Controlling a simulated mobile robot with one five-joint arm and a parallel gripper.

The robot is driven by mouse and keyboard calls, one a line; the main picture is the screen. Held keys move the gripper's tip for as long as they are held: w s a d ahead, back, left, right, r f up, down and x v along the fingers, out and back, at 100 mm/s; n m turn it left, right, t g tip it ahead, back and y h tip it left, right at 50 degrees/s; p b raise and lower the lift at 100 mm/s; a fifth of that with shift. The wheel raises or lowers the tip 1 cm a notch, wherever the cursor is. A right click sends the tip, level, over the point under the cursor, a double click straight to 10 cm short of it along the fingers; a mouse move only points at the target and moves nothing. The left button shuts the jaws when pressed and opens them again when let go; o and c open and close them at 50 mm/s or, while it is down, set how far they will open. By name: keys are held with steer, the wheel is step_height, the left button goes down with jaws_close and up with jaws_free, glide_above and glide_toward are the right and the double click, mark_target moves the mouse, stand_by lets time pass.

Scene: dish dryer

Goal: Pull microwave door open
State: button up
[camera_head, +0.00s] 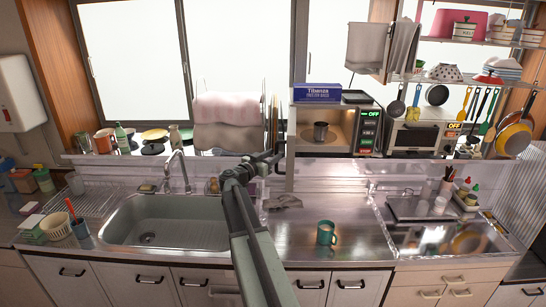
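The microwave (366,131) stands on the shelf behind the counter, with a control panel on its right side. My arm reaches up from the bottom middle, and my gripper (273,159) is just left of this panel. The fingers are small and dark; I cannot tell whether they are open or shut, or whether they touch the door.
A sink (170,222) with a faucet is at left. A second oven (416,137) stands right of the microwave. Utensils and pans hang at right. The middle counter is mostly clear.

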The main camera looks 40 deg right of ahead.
steer(key=s+a, duration=0.1)
steer(key=a, duration=0.6)
steer(key=shift+s+a, duration=0.2)
steer(key=shift+a, duration=0.1)
